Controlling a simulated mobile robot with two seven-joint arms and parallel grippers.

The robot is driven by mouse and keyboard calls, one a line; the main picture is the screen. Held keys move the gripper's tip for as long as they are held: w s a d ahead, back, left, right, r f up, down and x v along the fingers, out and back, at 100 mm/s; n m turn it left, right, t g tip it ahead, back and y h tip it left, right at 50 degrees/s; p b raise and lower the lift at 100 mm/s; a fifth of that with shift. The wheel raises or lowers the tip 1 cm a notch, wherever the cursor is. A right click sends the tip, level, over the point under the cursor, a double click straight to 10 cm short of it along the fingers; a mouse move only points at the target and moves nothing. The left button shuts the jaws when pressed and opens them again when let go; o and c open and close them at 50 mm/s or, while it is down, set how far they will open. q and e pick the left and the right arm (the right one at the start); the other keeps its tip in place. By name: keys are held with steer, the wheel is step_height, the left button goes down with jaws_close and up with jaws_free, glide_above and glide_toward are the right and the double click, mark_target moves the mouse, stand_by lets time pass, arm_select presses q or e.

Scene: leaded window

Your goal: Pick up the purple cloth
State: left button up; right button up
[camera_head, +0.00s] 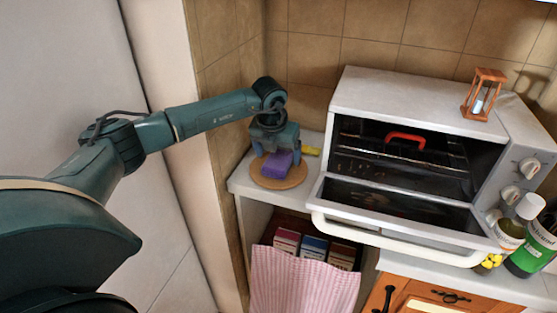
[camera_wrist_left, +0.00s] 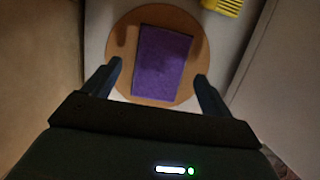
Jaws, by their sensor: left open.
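The purple cloth (camera_head: 276,165) lies on a round brown board (camera_head: 292,181) on the counter, left of the oven. In the left wrist view the cloth (camera_wrist_left: 161,62) is a flat purple rectangle on the round board (camera_wrist_left: 195,35). My left gripper (camera_head: 274,152) is open and empty, pointing down over the cloth. In the left wrist view its two fingers (camera_wrist_left: 159,75) stand apart on either side of the cloth's near part. I cannot tell how far the fingertips are above the board. My right gripper is not in view.
A yellow object (camera_head: 310,151) lies beside the board. A white toaster oven (camera_head: 405,100) with its door down stands close on the right, with an hourglass (camera_head: 484,94) on top. A tiled wall is close on the left. Bottles (camera_head: 531,249) stand far right.

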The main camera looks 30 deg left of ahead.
mark_target(278, 160)
arm_select(q)
steer(key=shift+x, duration=0.9)
steer(key=shift+f, duration=0.25)
steer(key=c, duration=1.2)
steer(key=shift+o, duration=0.2)
steer(key=shift+r, duration=0.15)
steer(key=shift+r, duration=0.35)
step_height(278, 160, up, 10)
steer(key=b, duration=0.1)
steer(key=shift+b, duration=0.3)
steer(key=o, duration=0.5)
steer(key=shift+f, duration=0.2)
steer(key=c, duration=0.3)
